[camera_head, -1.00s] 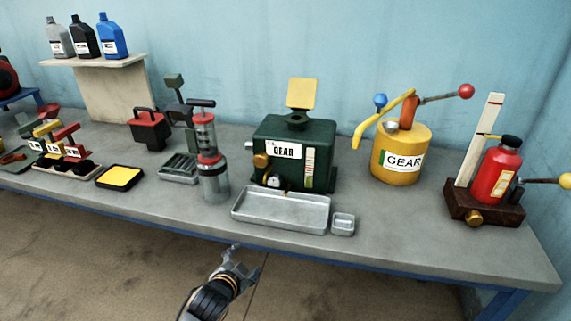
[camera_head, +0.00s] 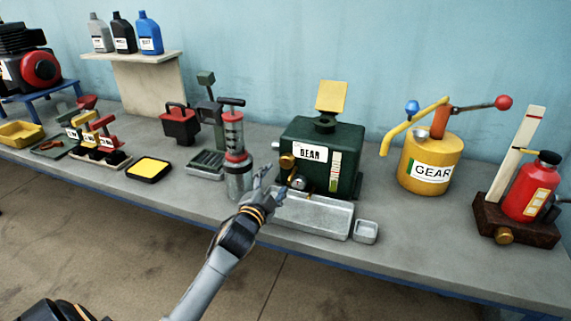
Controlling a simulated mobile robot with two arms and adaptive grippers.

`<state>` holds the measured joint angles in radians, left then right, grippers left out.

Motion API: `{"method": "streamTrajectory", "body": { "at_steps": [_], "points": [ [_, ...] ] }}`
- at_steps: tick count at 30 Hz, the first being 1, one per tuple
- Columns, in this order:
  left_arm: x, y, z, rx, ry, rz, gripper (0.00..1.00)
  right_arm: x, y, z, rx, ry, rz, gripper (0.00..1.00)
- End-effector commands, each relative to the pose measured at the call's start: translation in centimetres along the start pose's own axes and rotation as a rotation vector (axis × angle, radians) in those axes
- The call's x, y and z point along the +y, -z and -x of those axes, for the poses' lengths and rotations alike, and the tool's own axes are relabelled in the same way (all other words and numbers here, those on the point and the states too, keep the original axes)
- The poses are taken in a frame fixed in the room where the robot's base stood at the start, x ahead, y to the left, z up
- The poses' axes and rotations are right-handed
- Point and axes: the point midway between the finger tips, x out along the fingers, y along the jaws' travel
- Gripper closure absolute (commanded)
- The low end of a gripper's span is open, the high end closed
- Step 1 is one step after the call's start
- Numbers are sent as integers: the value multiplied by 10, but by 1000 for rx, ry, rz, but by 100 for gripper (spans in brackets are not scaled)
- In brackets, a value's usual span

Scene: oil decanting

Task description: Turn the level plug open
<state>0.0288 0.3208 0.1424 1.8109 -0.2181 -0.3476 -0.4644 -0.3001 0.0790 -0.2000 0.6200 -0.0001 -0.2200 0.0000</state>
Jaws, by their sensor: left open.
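The dark green gear box (camera_head: 345,145) with a "GEAR" label stands on the bench, its yellow lid (camera_head: 331,96) raised. A brass knob (camera_head: 287,161) sticks out at its left front. A smaller round fitting (camera_head: 298,183) is low on the front; I cannot tell for certain which of the two is the level plug. My left gripper (camera_head: 272,187) is open and empty, in front of and slightly left of the box's lower front, over the left end of the metal tray. It appears apart from both fittings. My right gripper is not in view.
The metal drip tray (camera_head: 325,228) lies before the box, with a small tray (camera_head: 366,232) to its right. A red-and-clear pump cylinder (camera_head: 234,146) stands close left of my gripper. A yellow gear can (camera_head: 430,165) and red bottle (camera_head: 530,190) stand to the right.

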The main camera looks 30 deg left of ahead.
Motion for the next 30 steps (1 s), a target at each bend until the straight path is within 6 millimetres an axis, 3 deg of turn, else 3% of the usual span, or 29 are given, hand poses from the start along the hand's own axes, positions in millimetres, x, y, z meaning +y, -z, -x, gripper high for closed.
{"method": "streamTrajectory", "body": {
  "at_steps": [6, 12, 18, 27, 30],
  "points": [
    [-1, 1, -48, 0, 0, 2, 33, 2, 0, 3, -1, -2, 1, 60],
    [0, 0, -78, 0, 0, 3, 33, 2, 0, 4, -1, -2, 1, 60],
    [1, 0, -90, -1, -2, 2, 33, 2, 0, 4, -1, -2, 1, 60],
    [1, 0, -92, 0, -1, 1, 33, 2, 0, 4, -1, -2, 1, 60],
    [1, 0, -92, 0, -1, 1, 53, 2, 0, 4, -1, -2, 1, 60]
  ]
}}
